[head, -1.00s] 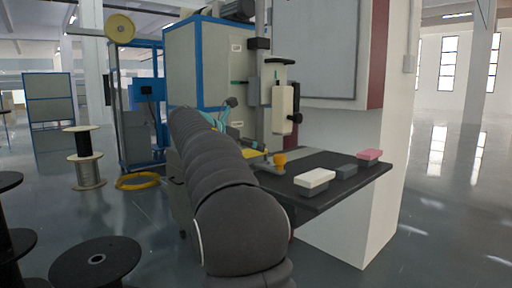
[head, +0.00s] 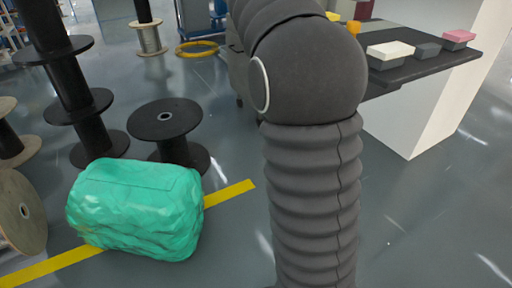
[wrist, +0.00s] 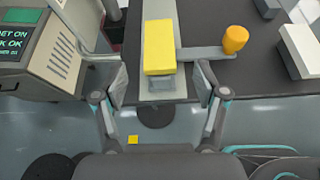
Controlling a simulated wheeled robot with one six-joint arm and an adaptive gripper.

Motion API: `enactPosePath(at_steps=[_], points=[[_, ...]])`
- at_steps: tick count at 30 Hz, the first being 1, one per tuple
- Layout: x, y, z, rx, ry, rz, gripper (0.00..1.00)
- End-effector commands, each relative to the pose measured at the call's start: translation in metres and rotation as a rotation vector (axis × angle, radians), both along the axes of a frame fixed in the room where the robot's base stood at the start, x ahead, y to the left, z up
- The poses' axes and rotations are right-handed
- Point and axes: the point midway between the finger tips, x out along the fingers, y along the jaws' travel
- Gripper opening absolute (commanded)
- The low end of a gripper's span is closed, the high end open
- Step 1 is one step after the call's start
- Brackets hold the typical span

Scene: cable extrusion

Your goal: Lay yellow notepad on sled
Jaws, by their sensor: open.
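The yellow notepad (wrist: 159,47) is a yellow block with a grey front end, seen from above in the wrist view. It appears to lie on a pale grey strip (wrist: 148,91), which I take to be the sled; a side arm with an orange knob (wrist: 235,40) extends to its right. My gripper (wrist: 160,85) is open, its fingers apart on either side of the strip, just on the near side of the notepad. No contact shows. In the head view only a sliver of yellow (head: 333,17) shows behind my arm, and my gripper is hidden.
White-topped (head: 390,50), grey (head: 427,50) and pink-topped (head: 458,36) blocks sit on the dark table (head: 400,75). A green wrapped bale (head: 137,208) and black spools (head: 165,122) occupy the floor.

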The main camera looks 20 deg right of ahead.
Motion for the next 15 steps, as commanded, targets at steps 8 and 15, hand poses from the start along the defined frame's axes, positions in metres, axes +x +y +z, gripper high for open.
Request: enactPosePath(at_steps=[8, 15], points=[[-0.065, 0.057, -0.055, 0.329, -0.379, -0.060, 0.72], [-0.140, 0.124, -0.127, 0.704, -0.722, -0.280, 0.72]])
